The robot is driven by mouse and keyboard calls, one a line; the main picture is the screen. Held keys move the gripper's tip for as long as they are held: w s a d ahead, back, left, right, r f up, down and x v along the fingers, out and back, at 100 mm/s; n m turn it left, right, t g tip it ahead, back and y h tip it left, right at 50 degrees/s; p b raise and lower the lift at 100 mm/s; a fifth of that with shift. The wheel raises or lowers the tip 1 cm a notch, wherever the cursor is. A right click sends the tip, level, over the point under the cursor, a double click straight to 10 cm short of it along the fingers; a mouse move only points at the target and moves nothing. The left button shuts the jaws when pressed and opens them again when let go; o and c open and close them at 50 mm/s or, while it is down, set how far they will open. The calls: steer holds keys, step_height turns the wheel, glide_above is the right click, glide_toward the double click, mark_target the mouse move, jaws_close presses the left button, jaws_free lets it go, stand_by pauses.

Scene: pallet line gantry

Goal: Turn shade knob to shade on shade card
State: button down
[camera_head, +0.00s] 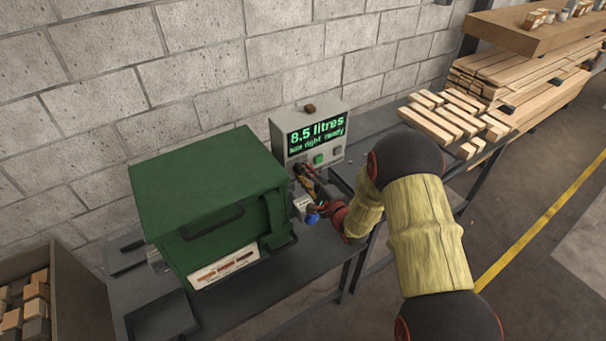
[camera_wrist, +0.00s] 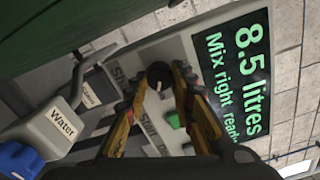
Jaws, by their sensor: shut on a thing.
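The shade knob (camera_wrist: 158,73) is a round black knob with a pale pointer mark, on the light grey control panel (camera_wrist: 128,62). My gripper (camera_wrist: 157,84) has its two yellow-black fingers on either side of it, shut on it. In the head view my gripper (camera_head: 304,178) reaches the panel's lower left and hides the knob. Lettering beside the knob is partly covered, so I cannot read its setting. A white card (camera_head: 224,267) with reddish-brown marks is on the front of the green machine (camera_head: 208,190); it may be the shade card.
The display (camera_head: 317,133) reads "8.5 litres" and "Mix right ready". A green button (camera_head: 319,158) sits close to my fingers. A box labelled Water (camera_wrist: 62,126) with a blue knob (camera_wrist: 20,160) is beside my gripper. Timber (camera_head: 455,120) lies to the right.

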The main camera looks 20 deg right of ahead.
steer(key=c, duration=1.5)
jaws_free()
steer(key=v, duration=1.2)
